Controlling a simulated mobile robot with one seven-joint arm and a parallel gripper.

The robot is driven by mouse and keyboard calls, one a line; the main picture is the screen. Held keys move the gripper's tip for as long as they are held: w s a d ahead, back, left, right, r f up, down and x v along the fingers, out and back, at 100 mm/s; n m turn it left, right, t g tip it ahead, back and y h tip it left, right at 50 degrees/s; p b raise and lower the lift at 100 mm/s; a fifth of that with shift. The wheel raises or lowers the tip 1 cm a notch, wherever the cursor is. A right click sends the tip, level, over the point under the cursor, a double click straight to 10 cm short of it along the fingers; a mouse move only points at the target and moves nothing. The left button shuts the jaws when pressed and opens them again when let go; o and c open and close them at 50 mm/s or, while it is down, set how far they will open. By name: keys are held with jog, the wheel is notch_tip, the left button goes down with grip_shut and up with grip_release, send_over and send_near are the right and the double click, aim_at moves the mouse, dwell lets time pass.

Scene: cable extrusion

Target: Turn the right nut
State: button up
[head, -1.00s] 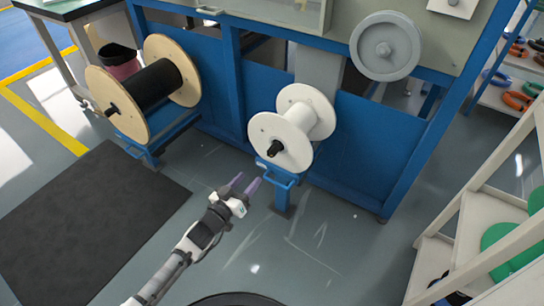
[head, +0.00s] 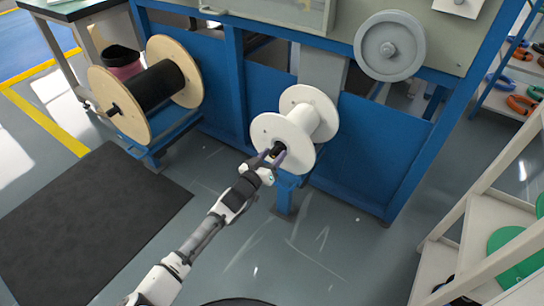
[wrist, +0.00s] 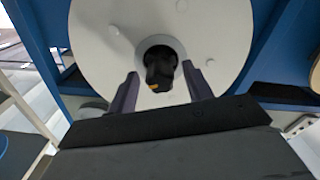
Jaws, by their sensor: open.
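The white spool (head: 283,142) sits on a blue stand against the blue machine frame. The black nut (wrist: 160,70) is at the centre of the spool's near face, with a small orange mark at its lower end. My gripper (head: 271,157) is open in front of the spool's face. In the wrist view, the fingers of my gripper (wrist: 161,90) stand on either side of and below the nut, apart from it. In the head view the nut is mostly hidden by my gripper.
A wooden-flanged spool of black cable (head: 152,88) stands to the left. A grey wheel (head: 389,46) is on the machine at the upper right. A pale shelf rack (head: 470,225) is at the right. A dark mat (head: 85,225) lies on the open floor at the left.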

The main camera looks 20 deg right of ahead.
jog(key=shift+c, duration=0.4)
jog(key=c, duration=0.9)
jog(key=shift+m, duration=0.3)
